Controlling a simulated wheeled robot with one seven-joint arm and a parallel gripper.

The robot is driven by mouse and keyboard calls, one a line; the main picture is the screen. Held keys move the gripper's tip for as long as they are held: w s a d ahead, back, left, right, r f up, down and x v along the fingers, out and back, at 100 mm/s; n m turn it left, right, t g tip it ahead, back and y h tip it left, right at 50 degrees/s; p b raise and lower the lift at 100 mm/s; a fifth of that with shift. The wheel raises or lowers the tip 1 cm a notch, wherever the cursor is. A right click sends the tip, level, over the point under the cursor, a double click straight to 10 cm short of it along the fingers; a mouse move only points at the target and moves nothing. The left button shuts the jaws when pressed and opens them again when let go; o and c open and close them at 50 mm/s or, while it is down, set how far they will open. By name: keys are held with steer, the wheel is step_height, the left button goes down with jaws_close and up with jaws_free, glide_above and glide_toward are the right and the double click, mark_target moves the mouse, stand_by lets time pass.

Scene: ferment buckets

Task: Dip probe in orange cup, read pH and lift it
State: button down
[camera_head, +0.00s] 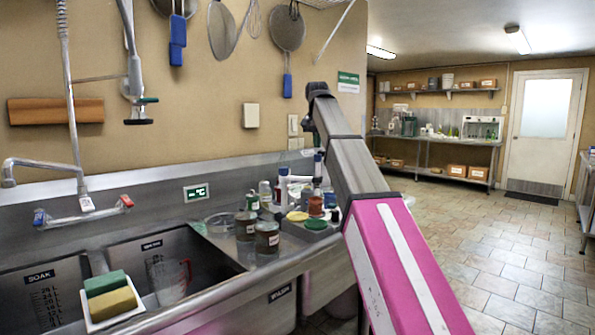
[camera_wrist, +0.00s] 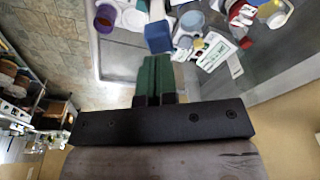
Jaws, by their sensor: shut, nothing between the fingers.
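My gripper (camera_wrist: 157,60) shows in the wrist view with its two green fingers together and nothing between them. A block with a blue face (camera_wrist: 158,36) lies just beyond the fingertips; I cannot tell whether they touch, or whether it is the probe. A purple-rimmed cup with an orange-brown inside (camera_wrist: 105,19) stands left of the fingertips, apart from them. It may be the orange cup. A white card or panel with green marks (camera_wrist: 213,51) lies to the right. In the head view my arm hides the gripper, and no probe can be made out.
In the head view, two dark jars (camera_head: 267,238) stand by the sink edge. A yellow lid (camera_head: 298,216), a green lid (camera_head: 316,225) and several bottles crowd the counter. The sink (camera_head: 207,262) holds a clear jug (camera_head: 168,280). Tiled floor is open at right.

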mark_target(318, 161)
steer(key=shift+f, duration=3.6)
steer(key=shift+r, duration=2.55)
stand_by(1.8)
